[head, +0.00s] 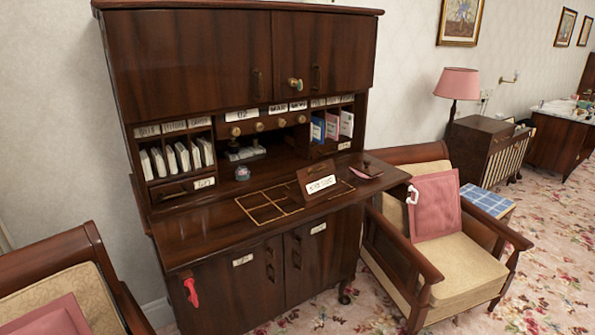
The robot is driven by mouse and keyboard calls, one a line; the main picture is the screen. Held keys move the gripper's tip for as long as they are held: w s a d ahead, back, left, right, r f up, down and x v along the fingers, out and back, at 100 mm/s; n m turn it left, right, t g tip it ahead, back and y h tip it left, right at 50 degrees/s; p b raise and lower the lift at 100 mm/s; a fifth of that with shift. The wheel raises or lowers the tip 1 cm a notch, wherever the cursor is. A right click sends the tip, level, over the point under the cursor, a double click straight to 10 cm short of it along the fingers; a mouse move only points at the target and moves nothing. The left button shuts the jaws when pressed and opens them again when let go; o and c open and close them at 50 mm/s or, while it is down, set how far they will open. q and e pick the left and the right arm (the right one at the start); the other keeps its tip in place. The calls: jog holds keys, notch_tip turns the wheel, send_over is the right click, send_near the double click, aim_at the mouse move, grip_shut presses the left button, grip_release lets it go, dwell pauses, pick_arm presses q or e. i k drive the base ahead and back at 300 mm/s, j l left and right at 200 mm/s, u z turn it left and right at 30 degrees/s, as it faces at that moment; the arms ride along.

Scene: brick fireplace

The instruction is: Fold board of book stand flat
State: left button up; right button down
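The book stand (318,178) is on the right part of the desk top. Its dark brown board is raised at a slant, with a white label (321,184) on the side facing me. The lettering is too small to read surely. A gold-lined grid (268,204) is marked on the desk top beside it. Neither of my grippers can be made out in the head view, and nothing is seen touching the board. The back of the board is hidden.
A small dark item (366,171) lies right of the stand. A glass jar (242,173) stands behind the grid.

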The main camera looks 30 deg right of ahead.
aim_at(315, 180)
jog(key=z, duration=1.15)
